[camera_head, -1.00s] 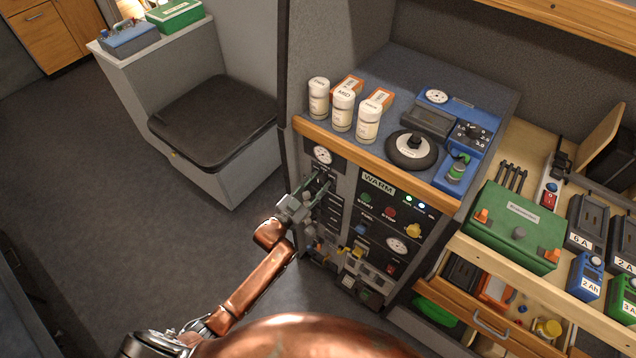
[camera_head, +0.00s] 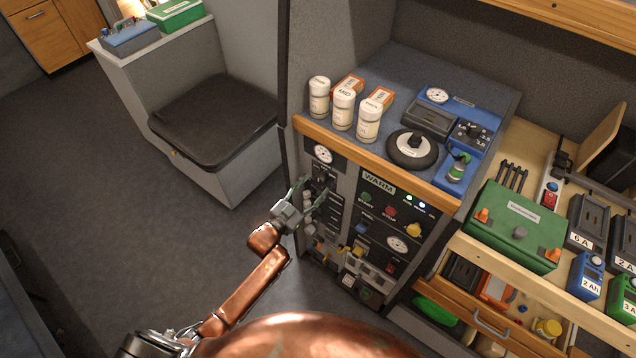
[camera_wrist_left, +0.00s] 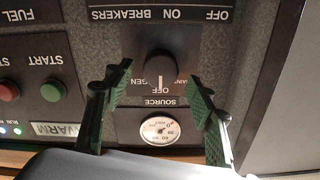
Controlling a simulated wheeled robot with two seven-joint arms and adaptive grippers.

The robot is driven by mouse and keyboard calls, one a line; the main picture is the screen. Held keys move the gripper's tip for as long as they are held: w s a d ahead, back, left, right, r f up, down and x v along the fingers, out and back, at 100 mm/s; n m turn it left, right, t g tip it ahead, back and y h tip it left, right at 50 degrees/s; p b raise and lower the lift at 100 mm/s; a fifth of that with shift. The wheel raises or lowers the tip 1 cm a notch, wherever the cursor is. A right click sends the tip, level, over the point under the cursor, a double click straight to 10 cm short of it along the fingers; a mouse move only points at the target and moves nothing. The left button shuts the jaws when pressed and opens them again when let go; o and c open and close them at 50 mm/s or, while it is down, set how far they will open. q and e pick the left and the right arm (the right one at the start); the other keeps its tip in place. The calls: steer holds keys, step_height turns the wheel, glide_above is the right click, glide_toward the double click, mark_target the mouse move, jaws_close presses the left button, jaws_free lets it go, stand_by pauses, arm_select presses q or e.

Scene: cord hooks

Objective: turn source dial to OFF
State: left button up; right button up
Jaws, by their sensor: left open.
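The source dial (camera_wrist_left: 160,66) is a black knob on the dark panel under the SOURCE label, in the left wrist view, where the panel appears upside down. Its white pointer mark lines up with the OFF label, between GEN and a partly hidden label. In the head view the dial (camera_head: 322,180) is small, close to my fingers. My left gripper (camera_head: 311,191) is open in front of the panel. In the left wrist view its green-padded fingers (camera_wrist_left: 160,84) are spread on either side of the dial, with clear gaps to it. My right gripper is not in view.
A round gauge (camera_wrist_left: 160,130) is beside the SOURCE label, and the breaker row (camera_wrist_left: 162,14) is on the opposite side of the dial. START and STOP buttons (camera_head: 390,211) are to the right. White jars (camera_head: 343,110) stand on the counter above. The floor at left is clear.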

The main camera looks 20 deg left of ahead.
arm_select(q)
steer(key=v, duration=0.9)
